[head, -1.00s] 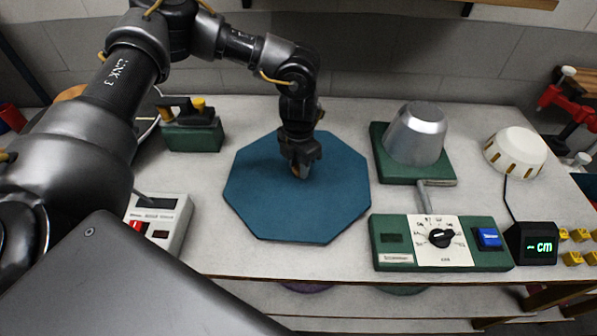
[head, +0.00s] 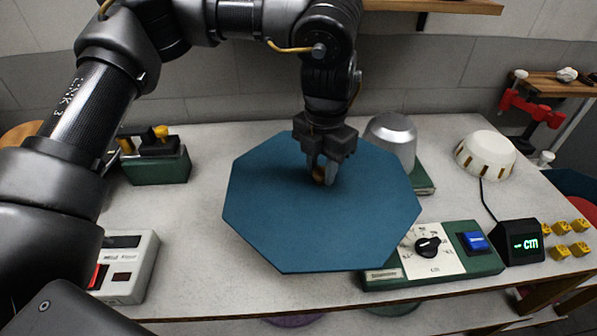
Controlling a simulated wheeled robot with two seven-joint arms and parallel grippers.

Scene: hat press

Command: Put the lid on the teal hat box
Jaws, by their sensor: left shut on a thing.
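A large teal octagonal lid (head: 300,225) fills the middle of the head view. My left gripper (head: 322,178) is shut on the small brown knob at the middle of the lid. The lid appears raised above the table and a little tilted, and it covers part of the control panel and the metal dome behind it. My right gripper is not in view.
A silver dome (head: 392,137) on a green base stands behind the lid. A green control panel (head: 465,243), a white round block (head: 485,155) and a display (head: 522,243) are on the right. A green block (head: 156,168) and a white meter box (head: 130,275) stand on the left of the table (head: 215,140).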

